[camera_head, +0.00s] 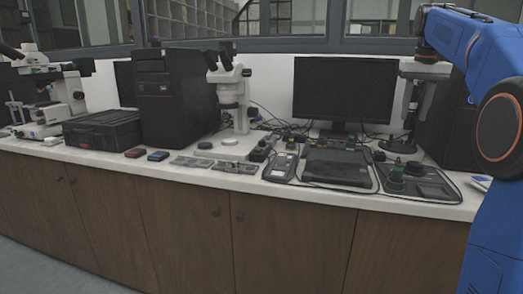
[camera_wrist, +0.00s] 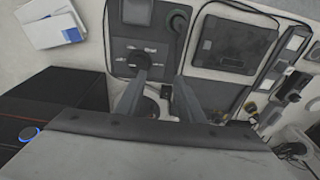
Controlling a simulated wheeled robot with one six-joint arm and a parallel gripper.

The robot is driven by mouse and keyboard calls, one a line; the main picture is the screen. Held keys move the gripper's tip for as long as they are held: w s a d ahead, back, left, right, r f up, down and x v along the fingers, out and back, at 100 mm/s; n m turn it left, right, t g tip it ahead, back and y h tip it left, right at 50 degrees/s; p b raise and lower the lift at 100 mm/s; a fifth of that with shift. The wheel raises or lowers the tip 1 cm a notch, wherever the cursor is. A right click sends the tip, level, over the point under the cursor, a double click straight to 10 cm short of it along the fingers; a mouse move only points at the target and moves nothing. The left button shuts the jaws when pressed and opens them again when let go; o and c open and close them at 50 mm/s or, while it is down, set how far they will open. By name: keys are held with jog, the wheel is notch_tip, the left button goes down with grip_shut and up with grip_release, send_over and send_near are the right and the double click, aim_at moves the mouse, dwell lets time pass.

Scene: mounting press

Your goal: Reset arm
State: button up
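My gripper (camera_wrist: 157,82) shows in the wrist view, with its two grey fingers apart and nothing seen between them. It is above a bench that carries a control pad (camera_wrist: 122,45) with knobs. In the camera_head view my blue arm rises along the right edge and bends toward the bench at the top right. I cannot make out the gripper there.
The white bench (camera_head: 420,203) is crowded. It holds a monitor (camera_head: 345,88), a black computer tower (camera_head: 175,97), a stereo microscope (camera_head: 231,95), a flat dark device (camera_head: 338,165) and a black case (camera_head: 102,130). Papers (camera_wrist: 50,22) and another dark tower (camera_wrist: 55,100) are left in the wrist view.

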jog(key=s+a+f+n+t, duration=0.1)
jog(key=s+a+f, duration=0.45)
jog(key=s, duration=0.35)
jog(key=s+a+f+n+t, duration=0.1)
jog(key=s+a+f, duration=0.4)
jog(key=s+a, duration=0.3)
jog(key=s+a+f, duration=0.2)
jog(key=s+f, duration=0.8)
jog(key=f, duration=0.1)
jog(key=s+a+f+n+t, duration=0.1)
jog(key=s+a+f, duration=0.1)
jog(key=s+f, duration=0.8)
jog(key=shift+s+a+f, duration=0.25)
jog(key=shift+s+f, duration=0.15)
jog(key=shift+f, duration=0.25)
